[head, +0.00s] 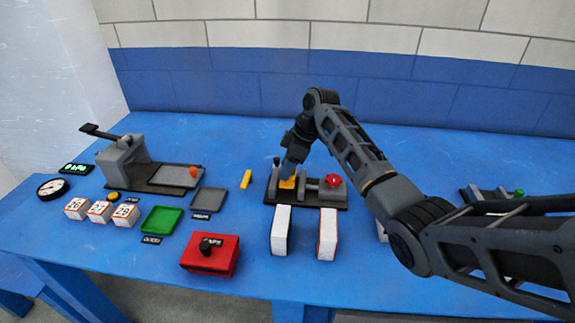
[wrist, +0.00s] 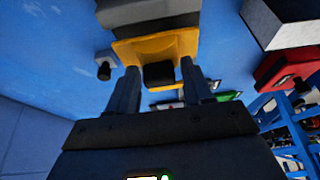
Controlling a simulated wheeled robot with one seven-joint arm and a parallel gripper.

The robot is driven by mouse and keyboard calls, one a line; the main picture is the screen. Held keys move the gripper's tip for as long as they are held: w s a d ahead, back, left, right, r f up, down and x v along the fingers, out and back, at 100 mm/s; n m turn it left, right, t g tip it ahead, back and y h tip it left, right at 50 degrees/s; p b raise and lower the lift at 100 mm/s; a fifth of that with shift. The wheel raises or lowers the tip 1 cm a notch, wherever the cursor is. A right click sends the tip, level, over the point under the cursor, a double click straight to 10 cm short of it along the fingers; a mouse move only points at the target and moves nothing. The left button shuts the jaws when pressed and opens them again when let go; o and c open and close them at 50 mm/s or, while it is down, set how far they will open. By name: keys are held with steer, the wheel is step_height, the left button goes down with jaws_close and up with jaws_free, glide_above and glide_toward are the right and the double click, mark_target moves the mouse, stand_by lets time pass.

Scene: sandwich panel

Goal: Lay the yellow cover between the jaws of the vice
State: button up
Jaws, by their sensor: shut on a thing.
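The yellow cover (head: 287,184) is at the left part of the vice (head: 327,194), below my gripper (head: 291,172). In the wrist view the yellow cover (wrist: 158,47) lies against a grey block of the vice (wrist: 148,12), with a dark knob (wrist: 160,74) on its near side. My gripper (wrist: 160,82) is shut on the yellow cover by this knob, which sits between the two fingers. The vice has a red knob (head: 333,180) on its right. My wrist hides part of the jaws, so I cannot tell whether the cover rests fully between them.
Two white boxes (head: 281,230) (head: 327,234) stand just in front of the vice. A yellow bar (head: 246,179) lies to its left. A red box (head: 209,255), a green tray (head: 161,220) and a lever press (head: 125,160) are further left. A green-knobbed fixture (head: 490,194) is right.

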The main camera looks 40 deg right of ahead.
steer(key=shift+f+b, duration=0.45)
steer(key=shift+f, duration=0.5)
steer(key=shift+f, duration=0.35)
steer(key=shift+f+b, duration=0.3)
steer(key=shift+f, duration=0.3)
stand_by(1.0)
stand_by(0.4)
steer(key=o, duration=1.5)
steer(key=shift+r, duration=0.1)
steer(key=shift+r+p, duration=2.5)
steer(key=shift+r, duration=1.65)
